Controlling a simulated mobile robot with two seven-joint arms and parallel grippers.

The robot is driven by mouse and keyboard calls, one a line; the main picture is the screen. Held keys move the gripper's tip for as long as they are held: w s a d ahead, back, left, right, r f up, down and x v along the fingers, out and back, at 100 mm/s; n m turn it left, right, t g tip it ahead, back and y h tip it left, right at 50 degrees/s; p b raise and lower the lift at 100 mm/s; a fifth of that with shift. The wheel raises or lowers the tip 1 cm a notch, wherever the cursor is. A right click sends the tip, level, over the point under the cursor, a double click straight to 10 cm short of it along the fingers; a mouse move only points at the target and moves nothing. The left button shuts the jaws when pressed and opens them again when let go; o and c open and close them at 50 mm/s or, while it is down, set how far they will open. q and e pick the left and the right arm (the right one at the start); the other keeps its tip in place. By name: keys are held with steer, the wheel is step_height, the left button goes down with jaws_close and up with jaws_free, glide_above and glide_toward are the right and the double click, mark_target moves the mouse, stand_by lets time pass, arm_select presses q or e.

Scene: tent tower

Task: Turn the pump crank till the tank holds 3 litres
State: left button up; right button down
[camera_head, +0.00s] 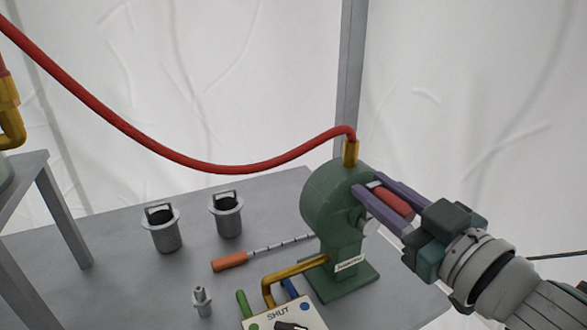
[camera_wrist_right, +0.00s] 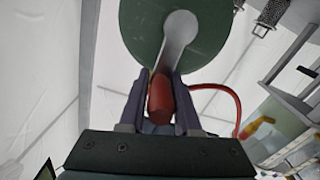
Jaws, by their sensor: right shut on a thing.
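The green pump (camera_head: 330,205) stands on its base plate on the grey table, with a brass fitting on top. Its crank has a grey arm (camera_wrist_right: 178,42) and a red handle. My right gripper (camera_head: 378,192) is shut on the red crank handle (camera_head: 392,203), at the pump's right side. In the right wrist view the handle (camera_wrist_right: 160,98) lies between the two fingers (camera_wrist_right: 162,90), with the crank arm running up from it to the pump's round face. The tank's level is not readable in these views. My left gripper is not in view.
A red hose (camera_head: 205,166) runs from the pump top to the upper left. Two grey cups (camera_head: 165,238), an orange-handled rod (camera_head: 230,261), a small metal fitting (camera_head: 202,301) and a valve box marked SHUT (camera_head: 290,318) are on the table. A grey post (camera_head: 349,80) stands behind.

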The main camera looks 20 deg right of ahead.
steer(key=shift+d+f, duration=0.15)
steer(key=shift+d, duration=0.05)
stand_by(0.6)
steer(key=shift+d+m, duration=0.1)
steer(key=shift+m, duration=0.3)
